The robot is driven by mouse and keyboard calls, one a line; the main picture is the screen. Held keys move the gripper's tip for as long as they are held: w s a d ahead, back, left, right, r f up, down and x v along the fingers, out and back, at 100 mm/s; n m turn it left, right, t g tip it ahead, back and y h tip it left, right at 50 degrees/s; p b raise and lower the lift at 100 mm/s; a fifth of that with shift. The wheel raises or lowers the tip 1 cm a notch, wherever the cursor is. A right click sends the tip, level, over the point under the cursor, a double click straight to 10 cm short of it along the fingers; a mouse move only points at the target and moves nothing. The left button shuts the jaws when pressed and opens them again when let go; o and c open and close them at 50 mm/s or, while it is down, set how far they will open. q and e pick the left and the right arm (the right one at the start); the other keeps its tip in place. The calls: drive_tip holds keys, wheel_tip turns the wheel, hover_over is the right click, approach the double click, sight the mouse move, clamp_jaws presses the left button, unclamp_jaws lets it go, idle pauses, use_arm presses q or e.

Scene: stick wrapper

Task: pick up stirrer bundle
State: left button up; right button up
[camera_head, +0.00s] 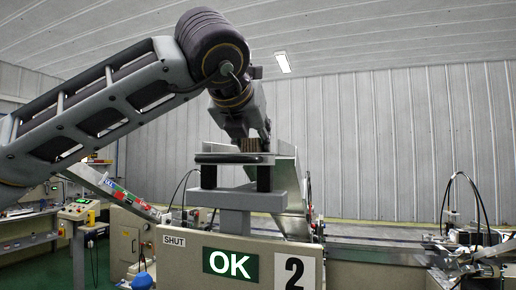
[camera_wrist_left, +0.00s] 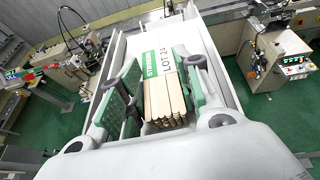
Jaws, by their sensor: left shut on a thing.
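The stirrer bundle (camera_wrist_left: 165,98) is a block of pale wooden sticks with a white and green label reading STIRRERS and LOT 24. My left gripper (camera_wrist_left: 160,75) is shut on it in the left wrist view, with a green-padded finger on each side of the bundle. In the head view my left arm reaches over from the left and points down, and my left gripper (camera_head: 238,150) is above the machine. Only a small brown part of the bundle shows there, and the fingers are hard to make out. My right gripper is out of view.
A sloping metal chute (camera_head: 291,180) stands behind the gripper, and its pale channel (camera_wrist_left: 225,95) lies below the bundle in the wrist view. The machine front carries a green OK sign (camera_head: 230,264) and a number 2 plate (camera_head: 294,272). A control box (camera_head: 76,209) stands at left.

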use_arm(q)
drive_tip(key=shift+c, duration=1)
drive_tip(key=shift+r, duration=0.15)
wheel_tip(320, 180, up, 10)
drive_tip(key=shift+b, duration=0.35)
